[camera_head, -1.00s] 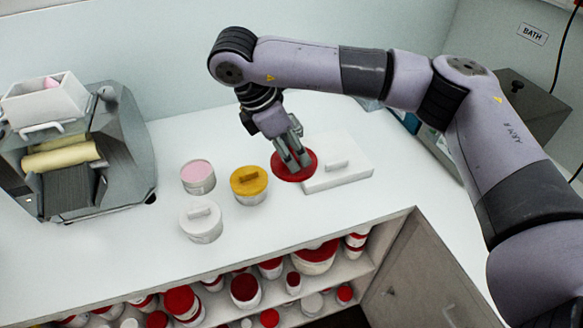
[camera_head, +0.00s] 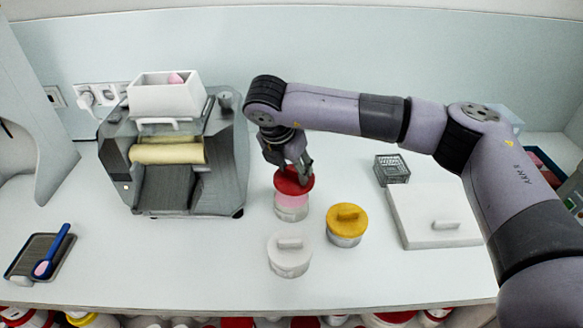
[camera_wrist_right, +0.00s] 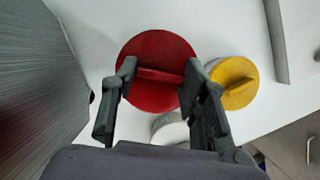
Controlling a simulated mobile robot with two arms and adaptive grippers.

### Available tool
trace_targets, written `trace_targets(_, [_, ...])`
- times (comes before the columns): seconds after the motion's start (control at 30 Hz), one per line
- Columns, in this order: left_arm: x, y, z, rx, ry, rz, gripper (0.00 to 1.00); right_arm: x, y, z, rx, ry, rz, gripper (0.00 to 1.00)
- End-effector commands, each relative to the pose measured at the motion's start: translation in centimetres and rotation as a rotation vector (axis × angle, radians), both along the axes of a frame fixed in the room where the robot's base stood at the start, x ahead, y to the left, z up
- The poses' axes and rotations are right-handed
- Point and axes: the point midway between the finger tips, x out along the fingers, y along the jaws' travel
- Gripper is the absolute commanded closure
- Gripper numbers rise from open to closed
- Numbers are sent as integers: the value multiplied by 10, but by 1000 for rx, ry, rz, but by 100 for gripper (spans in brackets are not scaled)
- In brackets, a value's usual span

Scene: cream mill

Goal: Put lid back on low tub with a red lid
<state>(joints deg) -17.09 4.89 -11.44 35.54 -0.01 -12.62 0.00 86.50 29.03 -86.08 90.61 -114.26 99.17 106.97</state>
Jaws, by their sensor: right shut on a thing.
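The red lid (camera_head: 292,183) is in my right gripper (camera_head: 302,174), which is shut on the bar handle on its top. The lid is over the low tub (camera_head: 291,213), which is open with pink content showing below the lid's near edge. A narrow gap seems to show there, but I cannot tell whether the far edge touches the tub. In the right wrist view the red lid (camera_wrist_right: 155,50) hides the tub, and the fingers (camera_wrist_right: 160,78) are on both sides of the handle. My left gripper is not in view.
A yellow-lidded tub (camera_head: 346,225) and a white-lidded tub (camera_head: 289,256) stand close by. A grey mill with rollers (camera_head: 185,165) stands to the left. A white slab with a handle (camera_head: 432,215) and a small wire basket (camera_head: 391,169) are to the right.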

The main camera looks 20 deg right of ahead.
Motion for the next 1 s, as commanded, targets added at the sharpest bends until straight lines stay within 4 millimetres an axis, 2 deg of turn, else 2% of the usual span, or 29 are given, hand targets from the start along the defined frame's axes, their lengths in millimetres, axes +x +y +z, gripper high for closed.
trace_targets(0.27, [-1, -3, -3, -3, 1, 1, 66, 3, -1, -9, -5, -1, 30, 75])
trace_targets(0.53, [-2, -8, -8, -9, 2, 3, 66, 2, -1, -30, -5, 0, 29, 75])
trace_targets(0.7, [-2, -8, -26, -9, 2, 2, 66, 2, -1, -45, -4, -3, 29, 75])
trace_targets(1.0, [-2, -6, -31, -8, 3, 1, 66, 3, -1, -48, -4, -3, 29, 75])
